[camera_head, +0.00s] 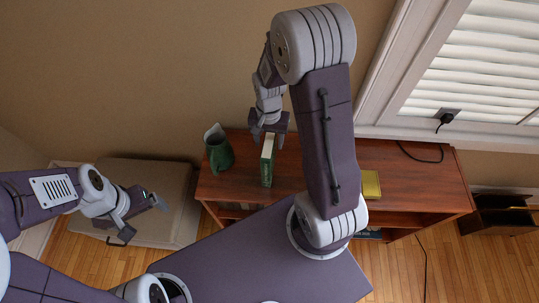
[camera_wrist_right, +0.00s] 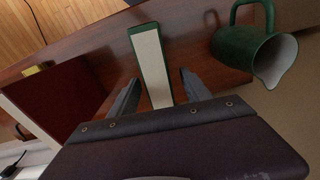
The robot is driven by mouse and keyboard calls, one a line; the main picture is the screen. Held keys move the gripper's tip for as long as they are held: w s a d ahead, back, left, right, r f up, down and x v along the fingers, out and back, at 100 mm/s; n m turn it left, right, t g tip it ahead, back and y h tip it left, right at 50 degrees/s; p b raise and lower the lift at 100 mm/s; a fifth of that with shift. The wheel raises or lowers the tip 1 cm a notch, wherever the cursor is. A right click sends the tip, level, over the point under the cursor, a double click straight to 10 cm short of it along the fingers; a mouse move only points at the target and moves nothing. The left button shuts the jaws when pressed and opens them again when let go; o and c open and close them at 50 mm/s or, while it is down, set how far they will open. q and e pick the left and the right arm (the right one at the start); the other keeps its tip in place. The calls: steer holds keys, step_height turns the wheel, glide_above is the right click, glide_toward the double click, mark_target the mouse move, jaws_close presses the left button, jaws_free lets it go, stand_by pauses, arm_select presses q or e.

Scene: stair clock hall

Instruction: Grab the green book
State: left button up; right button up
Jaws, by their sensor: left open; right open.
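The green book (camera_head: 266,172) stands upright on the reddish-brown wooden cabinet (camera_head: 420,185), its pale page edges facing up. In the right wrist view the book (camera_wrist_right: 151,60) lies between the two fingers of my right gripper (camera_wrist_right: 160,95), with a gap visible on each side. In the head view my right gripper (camera_head: 269,136) is open at the back and top of the book, pointing down at it. My left gripper (camera_head: 146,212) is open and empty, out to the left above a beige padded seat (camera_head: 170,180), well apart from the book.
A green pitcher (camera_head: 218,150) stands just left of the book and also shows in the right wrist view (camera_wrist_right: 255,50). A yellow item (camera_head: 371,184) lies on the cabinet to the right. A wall is close behind, with a black cable (camera_head: 425,160) at right.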

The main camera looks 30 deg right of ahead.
step_height(320, 180, down, 5)
steer(key=shift+r, duration=0.1)
steer(key=shift+s, duration=0.1)
jaws_close()
stand_by(1.3)
